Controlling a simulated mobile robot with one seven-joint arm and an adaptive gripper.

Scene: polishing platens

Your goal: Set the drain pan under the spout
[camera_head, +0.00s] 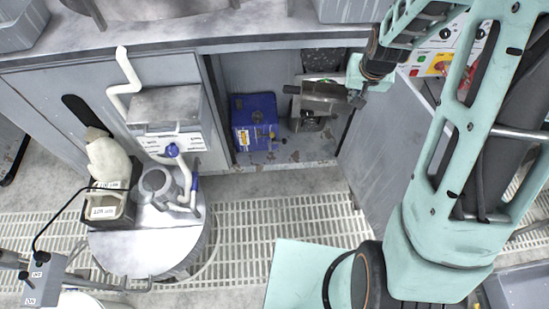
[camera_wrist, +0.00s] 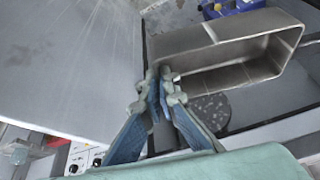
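The drain pan (camera_head: 325,104) is a grey metal open box inside the open cabinet bay, at the right, in the head view. In the wrist view the pan (camera_wrist: 222,58) shows its hollow inside, and its near-left end is at my fingertips. My gripper (camera_wrist: 163,82) has its fingers close together on the pan's end wall. In the head view my gripper (camera_head: 357,98) reaches into the bay from the upper right. A grey fitting (camera_head: 307,122) sits just below the pan, partly hidden; I cannot tell whether it is the spout.
A blue box (camera_head: 254,122) stands left of the pan on the bay floor (camera_head: 285,157). An open grey door panel (camera_head: 375,140) bounds the right side. A round stand (camera_head: 135,250) with bottle and pipes is at the left.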

